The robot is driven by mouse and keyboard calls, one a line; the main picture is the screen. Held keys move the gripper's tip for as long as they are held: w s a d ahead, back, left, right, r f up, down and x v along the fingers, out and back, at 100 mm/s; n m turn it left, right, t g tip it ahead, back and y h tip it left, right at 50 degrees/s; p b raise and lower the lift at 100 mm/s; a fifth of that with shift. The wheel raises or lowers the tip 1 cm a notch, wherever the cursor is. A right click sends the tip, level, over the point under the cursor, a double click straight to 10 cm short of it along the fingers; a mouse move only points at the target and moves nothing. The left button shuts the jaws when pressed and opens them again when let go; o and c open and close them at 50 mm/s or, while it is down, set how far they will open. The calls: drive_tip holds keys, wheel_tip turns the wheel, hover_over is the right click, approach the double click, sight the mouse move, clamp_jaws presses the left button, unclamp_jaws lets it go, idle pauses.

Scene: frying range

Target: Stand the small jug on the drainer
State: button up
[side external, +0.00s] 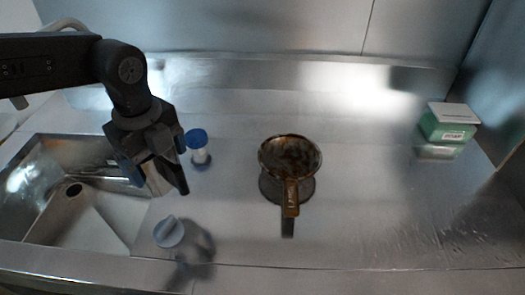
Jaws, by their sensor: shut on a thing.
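My gripper (158,182) is at the left, pointing down over the right edge of the sink. It is shut on a pale grey-white thing (156,178), probably the small jug. The fingers hide most of it, and I cannot make out a handle or spout. It appears held above the surface. I cannot clearly pick out a separate drainer; a metal strip or ledge (104,172) shows in the sink behind the gripper, partly hidden.
The steel sink (100,222) is at the left. A blue-capped white container (197,143) stands right of the gripper, and a grey knob-like thing (169,232) is in front. A brown pan (290,158) is mid-counter, a green box (448,122) at right. Counter between them is clear.

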drive_tip(key=shift+s+d+f+m, duration=0.45)
drive_tip(key=shift+s+d+f, duration=0.45)
drive_tip(key=shift+d+f, duration=1.1)
drive_tip(key=shift+s+d+f+m, duration=0.4)
drive_tip(key=shift+s+d+f, duration=0.7)
drive_tip(key=shift+d, duration=1.6)
drive_tip(key=shift+s+d+f+m, duration=0.45)
drive_tip(key=shift+s+d+f, duration=0.3)
drive_tip(key=shift+d+f, duration=1.3)
drive_tip(key=shift+d+r, duration=0.3)
drive_tip(key=shift+f, duration=0.15)
drive_tip(key=o, duration=0.9)
wheel_tip(320, 180, up, 12)
drive_tip(key=shift+r, duration=0.2)
